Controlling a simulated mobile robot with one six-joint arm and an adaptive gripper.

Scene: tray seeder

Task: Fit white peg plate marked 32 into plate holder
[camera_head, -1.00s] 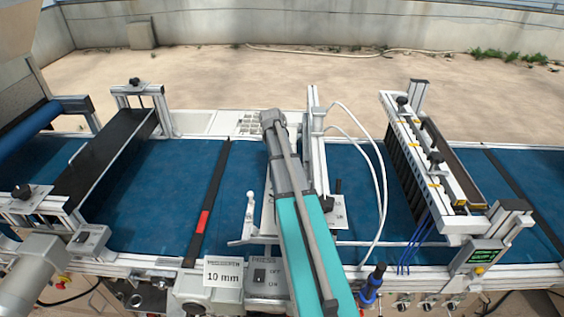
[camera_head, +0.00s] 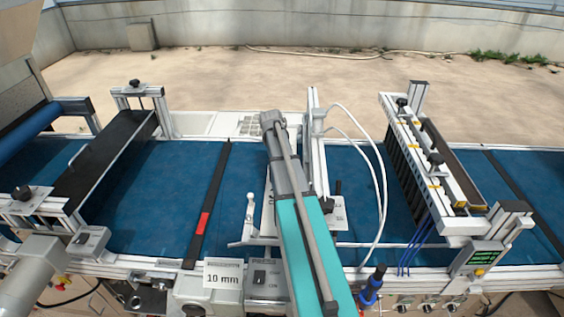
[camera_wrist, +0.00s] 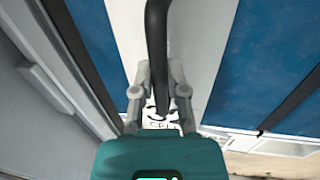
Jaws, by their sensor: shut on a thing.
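The white peg plate (camera_wrist: 198,30) fills the middle of the wrist view, with dark printed marks partly hidden near my fingers; I cannot read the number. A dark curved handle (camera_wrist: 157,45) runs down it between my fingers. My gripper (camera_wrist: 159,92) is shut on this handle. In the head view my teal arm hides the gripper and most of the plate; a white piece with marks (camera_head: 338,216) shows just right of the arm. The plate holder is not clearly visible; an upright metal press frame (camera_head: 313,140) stands beside the arm. I cannot tell whether plate and holder touch.
A blue belt (camera_head: 150,200) runs left to right under everything. White hoses (camera_head: 378,190) loop right of the press frame. A seeder bar with black knobs (camera_head: 420,150) stands farther right. A white lever (camera_head: 249,215) rises left of my arm.

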